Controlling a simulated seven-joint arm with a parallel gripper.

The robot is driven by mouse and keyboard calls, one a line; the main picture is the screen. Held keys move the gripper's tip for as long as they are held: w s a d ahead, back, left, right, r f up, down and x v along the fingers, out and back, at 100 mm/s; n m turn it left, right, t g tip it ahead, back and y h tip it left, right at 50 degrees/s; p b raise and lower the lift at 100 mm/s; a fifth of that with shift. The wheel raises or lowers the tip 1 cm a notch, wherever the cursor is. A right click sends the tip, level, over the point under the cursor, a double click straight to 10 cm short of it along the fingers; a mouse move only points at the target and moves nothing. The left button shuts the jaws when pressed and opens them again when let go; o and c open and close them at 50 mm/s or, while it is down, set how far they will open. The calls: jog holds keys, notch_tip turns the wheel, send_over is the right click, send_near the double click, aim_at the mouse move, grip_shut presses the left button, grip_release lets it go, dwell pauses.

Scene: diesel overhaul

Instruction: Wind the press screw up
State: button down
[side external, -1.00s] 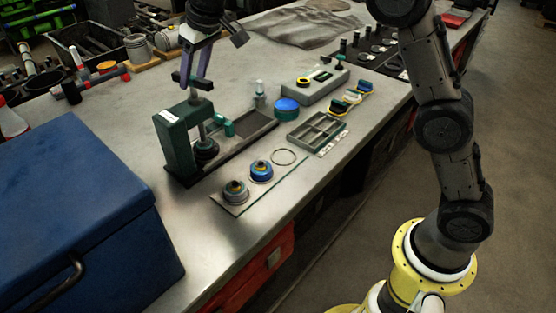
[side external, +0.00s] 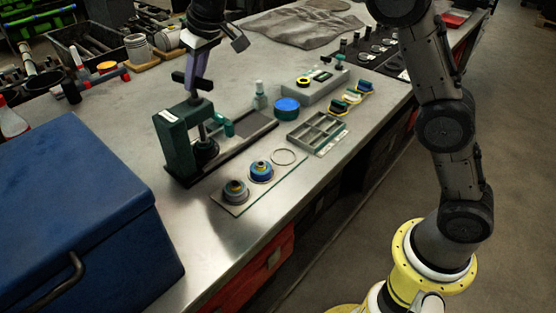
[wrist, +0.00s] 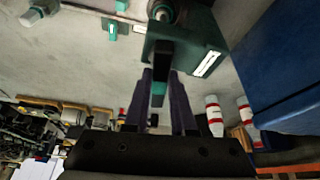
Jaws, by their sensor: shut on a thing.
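The green press (side external: 178,135) stands at the left end of a dark base on the bench in the side view. Its screw passes through the top arm and has a dark crossbar handle (side external: 180,77) above. My gripper (side external: 196,84) reaches down from above, its purple fingers at this handle. In the wrist view, my gripper (wrist: 161,78) has a finger on each side of the dark, teal-ended handle (wrist: 160,62) and is shut on it. The press top (wrist: 205,58) shows just beyond. The fingers hide part of the handle.
A blue chest (side external: 75,215) stands close at the left front. Right of the press lie a glass plate with two round parts (side external: 235,191), a grey divided tray (side external: 318,132) and a blue-capped round part (side external: 287,107).

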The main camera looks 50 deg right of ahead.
jog(key=n, duration=0.1)
jog(key=n+y, duration=0.1)
jog(key=n, duration=0.1)
jog(key=shift+w+d+r+g, duration=0.1)
jog(key=shift+d+g, duration=0.1)
jog(key=shift+g, duration=0.1)
jog(key=shift+n+y, duration=0.3)
jog(key=shift+n, duration=0.2)
jog(key=n, duration=0.2)
jog(key=n+g+y, duration=0.1)
jog(key=n, duration=0.1)
jog(key=shift+w+d+r, duration=0.15)
jog(key=c, duration=0.8)
grip_release()
jog(key=shift+o, duration=0.2)
